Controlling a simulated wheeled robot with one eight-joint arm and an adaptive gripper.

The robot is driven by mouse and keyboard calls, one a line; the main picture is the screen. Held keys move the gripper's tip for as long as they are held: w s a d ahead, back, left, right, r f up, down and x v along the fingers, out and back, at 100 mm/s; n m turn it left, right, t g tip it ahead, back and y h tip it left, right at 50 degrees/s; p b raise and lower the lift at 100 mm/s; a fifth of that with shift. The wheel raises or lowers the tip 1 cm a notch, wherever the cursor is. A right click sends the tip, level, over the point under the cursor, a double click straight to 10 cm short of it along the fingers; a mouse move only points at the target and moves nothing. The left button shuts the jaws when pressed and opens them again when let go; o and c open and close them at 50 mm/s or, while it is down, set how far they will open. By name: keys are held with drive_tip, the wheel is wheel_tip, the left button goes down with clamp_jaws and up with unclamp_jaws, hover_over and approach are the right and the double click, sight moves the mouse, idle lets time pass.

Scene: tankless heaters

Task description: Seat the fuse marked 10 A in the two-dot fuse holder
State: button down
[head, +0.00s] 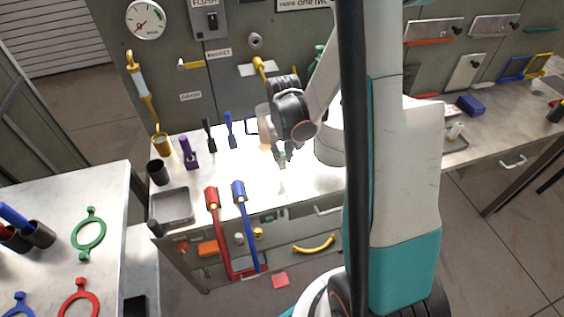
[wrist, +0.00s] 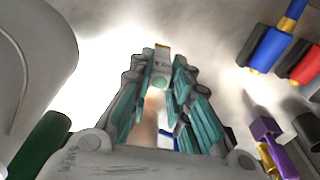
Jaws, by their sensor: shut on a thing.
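My gripper (head: 281,152) hangs over the bright white bench top (head: 310,180). In the wrist view my gripper (wrist: 160,85) has its teal-padded fingers closed on a small pale fuse (wrist: 161,66). The fuse has a gold end cap, a green round mark and dark printing that is too small to read with certainty. The fuse sticks out past the fingertips, and its lower part is hidden between the pads. I cannot make out the two-dot fuse holder in either view; glare washes out the bench around the gripper.
A grey tray (head: 170,222), a black cup (head: 157,172) and a purple tool (head: 189,152) are to the left. A small tray (head: 456,146) with pale pieces lies right of my column.

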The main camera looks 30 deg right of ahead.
sight(282, 161)
drive_tip(key=shift+f+b, duration=0.6)
drive_tip(key=shift+f, duration=1.3)
drive_tip(key=shift+f, duration=0.2)
drive_tip(key=c, duration=1.5)
unclamp_jaws()
drive_tip(key=shift+r, duration=0.1)
